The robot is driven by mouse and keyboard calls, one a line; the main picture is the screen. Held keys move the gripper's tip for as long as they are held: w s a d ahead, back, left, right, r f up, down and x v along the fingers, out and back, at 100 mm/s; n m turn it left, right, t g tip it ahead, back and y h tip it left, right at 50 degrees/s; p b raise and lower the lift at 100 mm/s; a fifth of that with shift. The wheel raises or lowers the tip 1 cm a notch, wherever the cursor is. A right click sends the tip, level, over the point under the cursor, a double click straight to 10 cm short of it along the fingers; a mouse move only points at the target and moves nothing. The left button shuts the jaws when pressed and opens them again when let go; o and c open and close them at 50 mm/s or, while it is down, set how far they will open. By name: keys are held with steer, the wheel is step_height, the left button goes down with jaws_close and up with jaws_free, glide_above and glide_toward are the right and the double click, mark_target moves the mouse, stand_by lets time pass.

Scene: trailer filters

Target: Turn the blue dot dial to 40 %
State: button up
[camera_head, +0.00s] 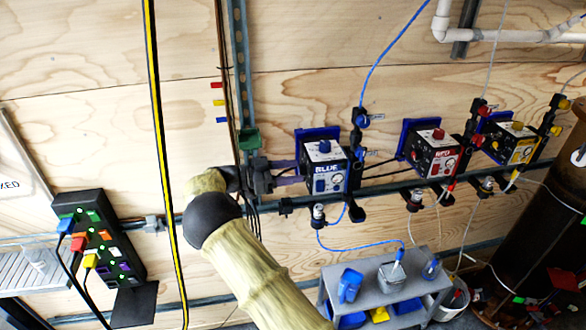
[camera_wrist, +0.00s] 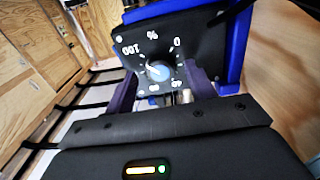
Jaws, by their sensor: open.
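The blue box (camera_head: 325,168), labelled BLUE, is mounted on the rail along the plywood wall. My gripper (camera_head: 288,172) is at its left side, with its purple fingers reaching the box; the dial is hidden there. In the wrist view, the dial (camera_wrist: 158,71) is a small blue-grey knob on a black face with a white percent scale. A white mark on the knob seems to point up and left, toward 100. My gripper (camera_wrist: 161,88) is open, one purple finger on each side below the dial. I cannot tell whether the fingers touch the knob.
A red box (camera_head: 432,154) and a yellow box (camera_head: 512,143) stand farther right on the rail. Blue hoses and valves hang close to the blue box. A grey cart (camera_head: 385,285) stands below. A black power strip (camera_head: 98,240) is at the left.

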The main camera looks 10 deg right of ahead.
steer(key=shift+d, duration=0.5)
steer(key=c, duration=1)
steer(key=shift+o, duration=0.2)
